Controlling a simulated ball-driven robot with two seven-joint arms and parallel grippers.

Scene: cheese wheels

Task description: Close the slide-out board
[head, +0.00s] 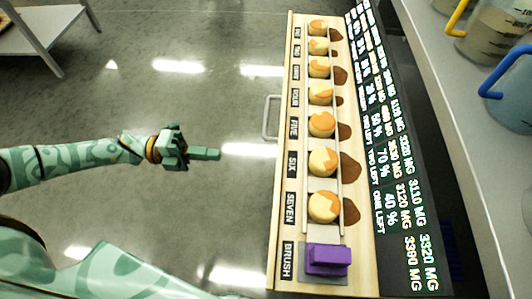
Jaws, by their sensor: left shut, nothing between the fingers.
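The slide-out board (284,222) is a light wooden board in the head view, extending out from under a dark text panel. It carries a row of several cheese wheels (322,161) with black number labels along its left side. A pale handle (267,117) sticks out from its left edge. My left gripper (217,154) is shut and empty over the floor, left of the board and a little below the handle in the picture. A gap separates it from both. My right gripper is not in view.
A purple brush block (328,259) sits at the board's near end. The dark panel (408,200) with white text runs along its right side. Jugs (505,90) stand on a grey counter at the right. A shelf (45,35) is at upper left. The floor left of the board is clear.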

